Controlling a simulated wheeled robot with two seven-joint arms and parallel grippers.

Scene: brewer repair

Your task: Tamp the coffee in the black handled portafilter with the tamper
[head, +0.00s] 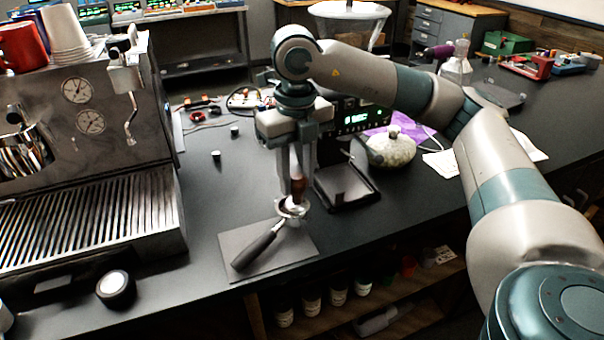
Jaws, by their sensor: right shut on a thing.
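The black handled portafilter (256,248) lies on a grey mat (294,256), its metal basket at the far end and its handle pointing toward the front left. My right gripper (298,178) points down over the basket and is shut on the tamper (298,191), whose brown handle shows between the fingers. The tamper is upright at the basket. Whether its base touches the coffee is too small to tell, and the coffee is hidden. My left gripper is out of view.
An espresso machine (88,130) with a drip tray stands at left. A black scale-like stand (345,186) and a round speckled pot (391,149) are just right of the gripper. A round black-and-white item (116,288) sits near the front edge.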

